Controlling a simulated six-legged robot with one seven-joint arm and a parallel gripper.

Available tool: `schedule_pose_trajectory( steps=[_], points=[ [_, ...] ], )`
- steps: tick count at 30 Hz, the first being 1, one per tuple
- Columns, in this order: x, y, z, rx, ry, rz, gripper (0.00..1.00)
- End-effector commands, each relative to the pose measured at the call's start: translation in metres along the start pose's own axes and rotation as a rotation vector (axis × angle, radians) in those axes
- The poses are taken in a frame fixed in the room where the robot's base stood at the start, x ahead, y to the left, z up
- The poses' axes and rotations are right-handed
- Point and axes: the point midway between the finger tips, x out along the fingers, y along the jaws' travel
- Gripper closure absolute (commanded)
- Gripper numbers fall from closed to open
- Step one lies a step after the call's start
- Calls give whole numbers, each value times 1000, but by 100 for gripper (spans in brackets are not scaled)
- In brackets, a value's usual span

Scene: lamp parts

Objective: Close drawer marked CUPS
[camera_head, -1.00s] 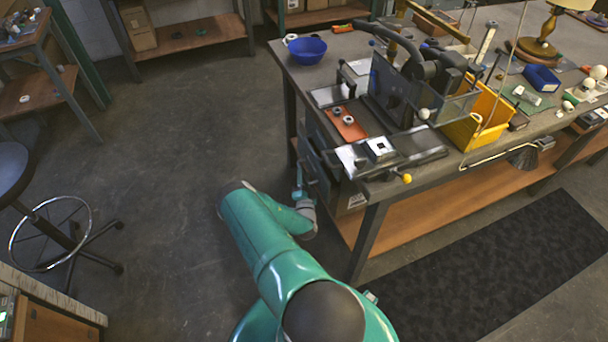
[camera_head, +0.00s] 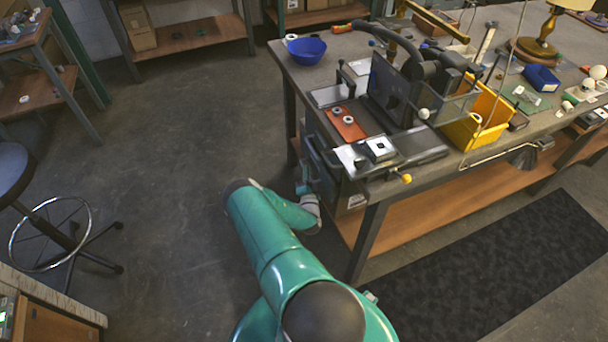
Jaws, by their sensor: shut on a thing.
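A dark drawer unit (camera_head: 322,168) hangs under the left end of the workbench, with its fronts facing left. No CUPS marking can be read at this size, and I cannot tell how far any drawer stands out. My gripper (camera_head: 303,188) is small and partly hidden by my teal arm. It is at the drawer fronts, low beside the bench end, and is shut on what appears to be a drawer handle. The handle itself is hidden at the jaws.
The workbench (camera_head: 440,170) carries a blue bowl (camera_head: 307,50), a machine (camera_head: 395,85) and a yellow bin (camera_head: 485,115). A stool (camera_head: 20,175) stands at the left. The floor between stool and bench is clear. A dark mat (camera_head: 490,265) lies in front of the bench.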

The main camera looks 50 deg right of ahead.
Motion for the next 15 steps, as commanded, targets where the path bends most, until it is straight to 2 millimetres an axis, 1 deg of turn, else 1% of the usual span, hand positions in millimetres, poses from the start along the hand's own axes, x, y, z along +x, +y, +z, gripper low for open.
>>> schedule_pose_trajectory(
  steps=[1, 4, 13, 14, 15],
  points=[
    [3, 5, -8, -1, 4, 1, 100],
    [6, 12, -17, -1, 3, 1, 100],
    [8, 14, -20, -1, 3, 3, 100],
    [8, 14, -20, -2, 3, 2, 83],
    [8, 14, -21, -2, 3, 2, 75]
  ],
)
